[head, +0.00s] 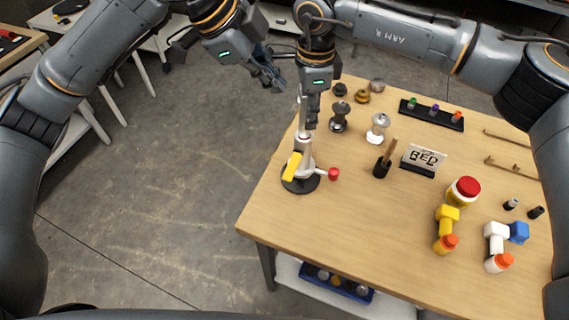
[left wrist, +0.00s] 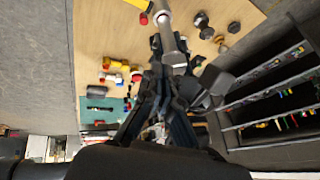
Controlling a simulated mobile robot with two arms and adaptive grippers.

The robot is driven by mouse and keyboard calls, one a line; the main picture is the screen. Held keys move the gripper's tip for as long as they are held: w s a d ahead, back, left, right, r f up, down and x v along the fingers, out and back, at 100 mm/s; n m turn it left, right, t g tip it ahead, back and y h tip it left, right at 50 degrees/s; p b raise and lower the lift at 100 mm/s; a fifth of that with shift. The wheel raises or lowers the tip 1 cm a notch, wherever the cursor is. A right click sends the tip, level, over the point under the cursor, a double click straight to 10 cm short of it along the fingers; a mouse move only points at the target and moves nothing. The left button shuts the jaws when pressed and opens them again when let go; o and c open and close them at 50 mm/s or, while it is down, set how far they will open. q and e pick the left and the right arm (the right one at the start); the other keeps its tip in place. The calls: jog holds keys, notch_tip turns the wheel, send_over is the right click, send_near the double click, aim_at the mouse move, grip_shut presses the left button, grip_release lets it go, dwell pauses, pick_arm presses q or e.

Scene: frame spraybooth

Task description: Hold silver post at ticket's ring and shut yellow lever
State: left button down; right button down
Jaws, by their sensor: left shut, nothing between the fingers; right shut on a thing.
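A post stand on a round black base (head: 300,184) is near the table's left edge. Its silver post (head: 305,150) rises upright, with a reddish band partway up; the post also shows in the left wrist view (left wrist: 174,45). The yellow lever (head: 291,167) slants beside the post, and a red knob (head: 334,174) sticks out right. The ticket (head: 425,157) reads "RED" in a black holder. My right gripper (head: 311,122) is shut on the silver post, hiding part of its upper length. My left gripper (head: 274,81) is shut and empty, higher and left of the post.
Behind the stand are dark and silver knobs (head: 339,117) and a black strip with coloured pieces (head: 431,113). A wooden-handled tool in a black holder (head: 382,168) stands right. Yellow, white and blue pieces and a red-lidded jar (head: 464,190) lie farther right. The front-left tabletop is clear.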

pick_arm(q)
jog(key=s+f+m+g+y, duration=0.2)
jog(key=s+f+g, duration=0.1)
jog(key=s+f, duration=0.1)
jog(key=shift+s+a+f, duration=0.3)
jog(key=shift+f, duration=0.4)
jog(key=shift+f, duration=0.1)
send_near(289, 175)
jog(key=x, duration=0.5)
jog(key=shift+s+d+f, duration=0.2)
jog(key=shift+s+d, duration=0.05)
jog(key=shift+d, duration=0.05)
jog(key=shift+w+f, duration=0.15)
jog(key=shift+f, duration=0.5)
jog(key=shift+f, duration=0.1)
